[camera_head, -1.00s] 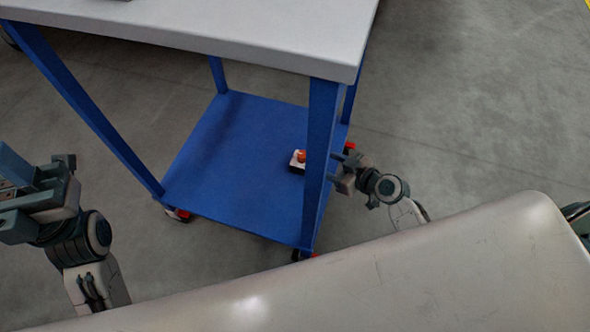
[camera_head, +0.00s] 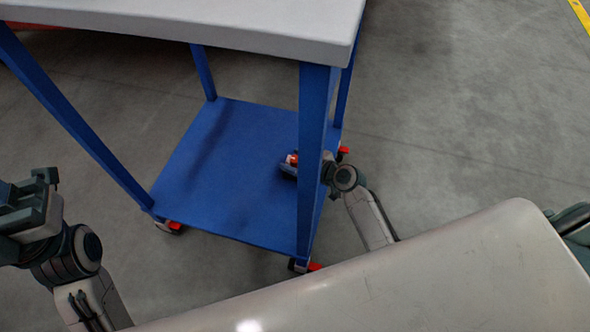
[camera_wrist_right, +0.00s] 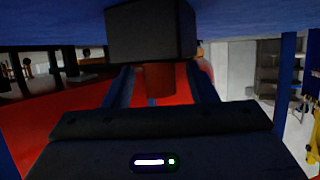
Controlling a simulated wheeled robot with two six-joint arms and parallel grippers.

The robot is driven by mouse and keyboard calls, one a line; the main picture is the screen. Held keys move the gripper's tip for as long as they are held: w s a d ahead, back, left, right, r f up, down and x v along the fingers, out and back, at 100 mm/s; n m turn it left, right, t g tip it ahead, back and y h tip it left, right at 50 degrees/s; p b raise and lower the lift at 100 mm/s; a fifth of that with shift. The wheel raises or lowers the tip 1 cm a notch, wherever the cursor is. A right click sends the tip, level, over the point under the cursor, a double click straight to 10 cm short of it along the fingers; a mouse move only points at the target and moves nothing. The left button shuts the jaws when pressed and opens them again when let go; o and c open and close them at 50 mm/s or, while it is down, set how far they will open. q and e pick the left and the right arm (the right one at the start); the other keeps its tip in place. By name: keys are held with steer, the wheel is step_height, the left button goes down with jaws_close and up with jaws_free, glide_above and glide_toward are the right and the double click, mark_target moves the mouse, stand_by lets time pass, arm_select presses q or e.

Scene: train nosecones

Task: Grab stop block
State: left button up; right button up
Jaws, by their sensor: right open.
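The stop block (camera_head: 293,158) is a small block with an orange-red knob on the blue lower shelf of the cart, near its right side. In the right wrist view the picture seems upside down, with the dark block body (camera_wrist_right: 150,32) against the blue shelf and the reddish knob (camera_wrist_right: 158,79) pointing down. My right gripper (camera_head: 290,167) is open at the block, partly hidden by the front leg. In the wrist view its two fingers (camera_wrist_right: 160,85) stand on either side of the knob; contact cannot be made out. My left gripper (camera_head: 25,205) is at the left edge, away from the cart.
The cart's blue front leg (camera_head: 313,150) stands right beside my right gripper. The grey tabletop (camera_head: 200,22) lies above the blue shelf (camera_head: 220,190). The rest of the shelf is bare. Open grey floor (camera_head: 470,130) lies to the right.

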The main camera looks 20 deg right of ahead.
jaws_close()
